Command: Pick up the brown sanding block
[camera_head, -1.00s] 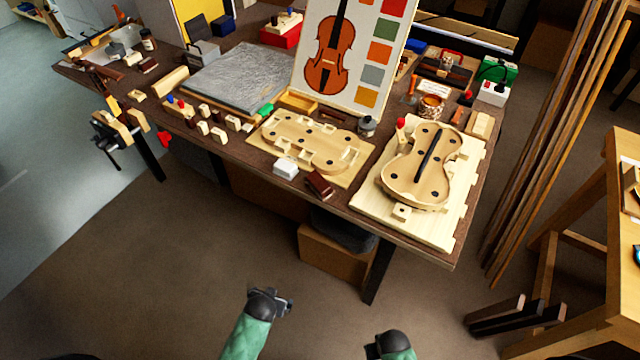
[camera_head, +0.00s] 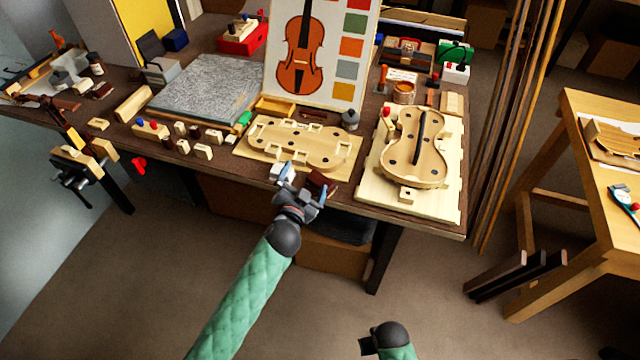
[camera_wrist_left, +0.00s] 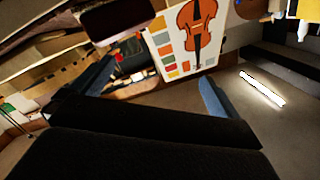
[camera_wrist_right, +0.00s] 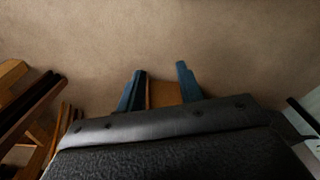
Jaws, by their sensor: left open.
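The brown sanding block (camera_head: 319,180), dark reddish brown, lies at the table's front edge in the head view, right of a small white block (camera_head: 282,173). My left gripper (camera_head: 305,185) is open at that edge, its blue fingers spread. One finger overlaps the white block and the other is just below the brown block, partly covering it. Nothing is between the fingers. In the left wrist view a dark brown block (camera_wrist_left: 118,18) shows at the top, probably the same one. My right gripper (camera_head: 368,344) is low in front of the table, open and empty in the right wrist view (camera_wrist_right: 160,85).
A violin mould board (camera_head: 345,165) lies just behind the blocks. A violin body (camera_head: 412,150) sits on a pale board (camera_head: 385,205) to the right. Small wooden blocks (camera_head: 203,152) and a grey slab (camera_head: 205,88) are to the left. The floor in front is free.

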